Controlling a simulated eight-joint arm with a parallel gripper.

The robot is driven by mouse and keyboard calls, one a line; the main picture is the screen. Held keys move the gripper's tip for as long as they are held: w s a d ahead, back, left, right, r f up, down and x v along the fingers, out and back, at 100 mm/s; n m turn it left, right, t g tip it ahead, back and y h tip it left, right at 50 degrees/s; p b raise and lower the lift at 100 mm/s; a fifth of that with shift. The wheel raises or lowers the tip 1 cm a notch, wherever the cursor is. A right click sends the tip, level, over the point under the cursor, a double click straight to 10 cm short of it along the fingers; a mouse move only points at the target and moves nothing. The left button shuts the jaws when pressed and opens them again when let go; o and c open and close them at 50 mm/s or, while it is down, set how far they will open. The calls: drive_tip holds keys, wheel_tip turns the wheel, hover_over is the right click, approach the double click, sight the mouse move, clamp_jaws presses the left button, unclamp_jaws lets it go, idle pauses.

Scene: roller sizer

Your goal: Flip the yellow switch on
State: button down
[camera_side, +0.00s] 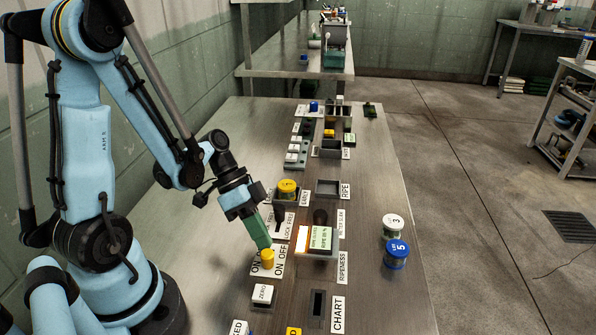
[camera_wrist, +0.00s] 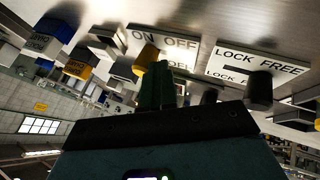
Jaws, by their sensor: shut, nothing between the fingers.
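The yellow switch (camera_side: 267,258) is a short yellow knob on a white plate (camera_side: 277,272) marked ON and OFF, in the front middle of the bench. My gripper (camera_side: 264,245) is shut and empty, its green fingers pointing down with their tips right beside the switch. I cannot tell whether they touch it. In the wrist view the yellow switch (camera_wrist: 147,60) shows just left of the green fingertips (camera_wrist: 165,75), with the ON side of the plate (camera_wrist: 143,38) to the left. The fingers hide part of the plate.
A LOCK/FREE plate (camera_side: 288,231) with a black lever stands just behind. A ripeness display (camera_side: 320,238) is to the right. A white ZERO button (camera_side: 263,294) is in front. Two jars, one with a white lid (camera_side: 393,222) and one with a blue lid (camera_side: 397,248), stand right, with bare bench around.

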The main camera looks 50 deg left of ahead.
drive_tip(key=shift+w+a, duration=0.2)
drive_tip(key=shift+a, duration=0.2)
drive_tip(key=a, duration=0.1)
drive_tip(key=w+a, duration=0.1)
drive_tip(key=a, duration=0.1)
drive_tip(key=shift+w, duration=0.25)
drive_tip(key=w+v, duration=0.1)
drive_tip(key=v, duration=0.8)
drive_tip(key=shift+s+r, duration=0.3)
drive_tip(key=shift+s, duration=0.2)
drive_tip(key=w+d+r+n+t+y, duration=0.2)
drive_tip(key=d+r+n+t+y, duration=0.2)
drive_tip(key=d, duration=0.5)
drive_tip(key=n+t+y, duration=0.2)
drive_tip(key=n+y, duration=0.1)
drive_tip(key=shift+w+d+y, duration=0.3)
drive_tip(key=shift+w+d, duration=0.1)
